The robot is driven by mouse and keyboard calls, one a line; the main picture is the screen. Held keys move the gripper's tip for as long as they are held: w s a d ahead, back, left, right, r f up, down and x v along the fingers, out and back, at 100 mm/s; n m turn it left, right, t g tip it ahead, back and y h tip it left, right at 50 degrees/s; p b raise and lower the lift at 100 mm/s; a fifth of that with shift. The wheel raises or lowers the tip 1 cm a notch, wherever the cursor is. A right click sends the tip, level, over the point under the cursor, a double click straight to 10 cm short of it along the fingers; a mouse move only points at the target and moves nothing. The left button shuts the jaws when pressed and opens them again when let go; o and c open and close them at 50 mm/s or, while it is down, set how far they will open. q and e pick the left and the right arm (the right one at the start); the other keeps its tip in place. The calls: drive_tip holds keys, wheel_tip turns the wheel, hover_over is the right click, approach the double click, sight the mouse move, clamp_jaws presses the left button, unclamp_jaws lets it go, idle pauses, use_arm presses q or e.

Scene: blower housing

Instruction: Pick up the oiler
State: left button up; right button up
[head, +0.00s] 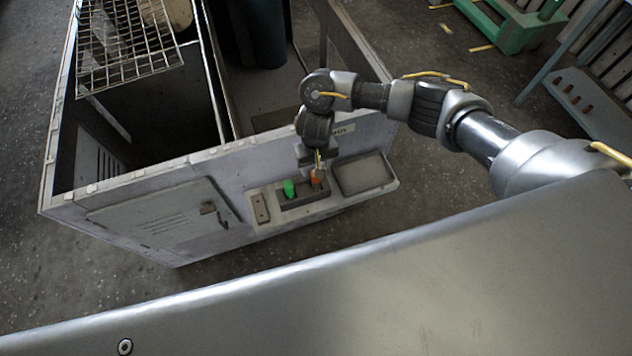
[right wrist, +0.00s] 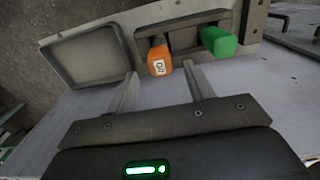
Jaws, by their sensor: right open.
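The oiler (right wrist: 158,60), an orange block-like container with a white label, stands in a slot of the shelf on the housing's outer wall. In the head view the oiler (head: 316,181) shows just below my right gripper (head: 317,166). In the right wrist view my right gripper (right wrist: 160,70) is open, with its two fingertips to either side of the oiler's near end. The fingers look apart from it; the exact depth is hard to tell. My left gripper is in neither view.
A green item (right wrist: 218,42) sits beside the oiler in the same holder, close to one finger. An empty shallow tray (head: 364,173) is on the oiler's other side. The grey housing (head: 200,165) has a door with a latch (head: 208,208). A wire rack (head: 125,50) lies on top.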

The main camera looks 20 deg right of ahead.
drive_tip(key=shift+s+f+b, duration=0.15)
drive_tip(key=shift+f+b, duration=0.1)
drive_tip(key=shift+f, duration=1.1)
drive_tip(key=shift+s+f+b, duration=0.1)
drive_tip(key=shift+f+b, duration=0.1)
drive_tip(key=shift+f, duration=1.1)
drive_tip(key=shift+c, duration=0.2)
clamp_jaws()
drive_tip(key=shift+r+p, duration=1.7)
drive_tip(key=shift+r, duration=3.35)
